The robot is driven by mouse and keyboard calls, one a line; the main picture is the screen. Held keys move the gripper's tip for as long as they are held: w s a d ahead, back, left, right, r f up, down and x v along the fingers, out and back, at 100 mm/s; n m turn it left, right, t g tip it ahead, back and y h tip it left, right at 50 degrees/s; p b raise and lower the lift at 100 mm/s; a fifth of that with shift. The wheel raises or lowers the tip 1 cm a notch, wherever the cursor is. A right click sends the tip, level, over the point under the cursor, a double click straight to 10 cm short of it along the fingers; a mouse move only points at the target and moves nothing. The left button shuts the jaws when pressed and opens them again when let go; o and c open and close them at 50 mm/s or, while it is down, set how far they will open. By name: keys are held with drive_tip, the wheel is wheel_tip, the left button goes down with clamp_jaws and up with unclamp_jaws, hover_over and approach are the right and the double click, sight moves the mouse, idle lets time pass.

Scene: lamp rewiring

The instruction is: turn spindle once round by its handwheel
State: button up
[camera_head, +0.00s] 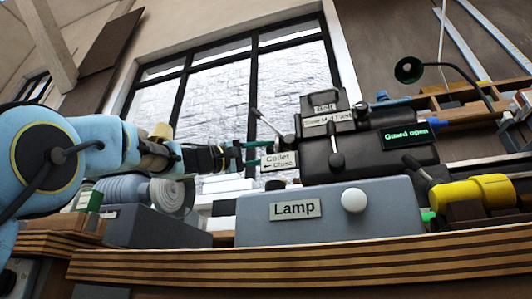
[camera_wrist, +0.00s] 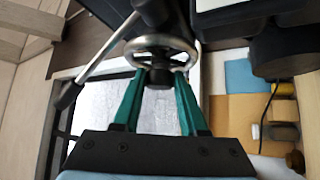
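The handwheel (camera_wrist: 160,48) is a bright metal ring with a dark hub, in the upper middle of the wrist view. My gripper (camera_wrist: 160,76) points at it with two green fingers. The fingertips are apart at the near side of its rim, with a dark knob (camera_wrist: 158,78) between them and gaps on both sides. I cannot tell whether the tips touch the rim. In the head view my gripper (camera_head: 255,155) is at the left end of the black spindle housing (camera_head: 400,152). The handwheel is not clear there.
A lever (camera_wrist: 95,68) slants past the wheel's left side. A "Collet Clamp" label (camera_head: 280,161) is close to my gripper. A grey "Lamp" box (camera_head: 390,205) with a white knob stands below. A display (camera_head: 405,134) reads "Guard open". A yellow tool (camera_head: 470,190) lies at right.

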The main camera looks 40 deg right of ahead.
drive_tip(key=o, duration=0.4)
drive_tip(key=shift+o, duration=0.2)
drive_tip(key=v, duration=1)
drive_tip(key=shift+w+a+b, duration=0.15)
drive_tip(key=shift+a+b, duration=0.15)
drive_tip(key=shift+a, duration=0.1)
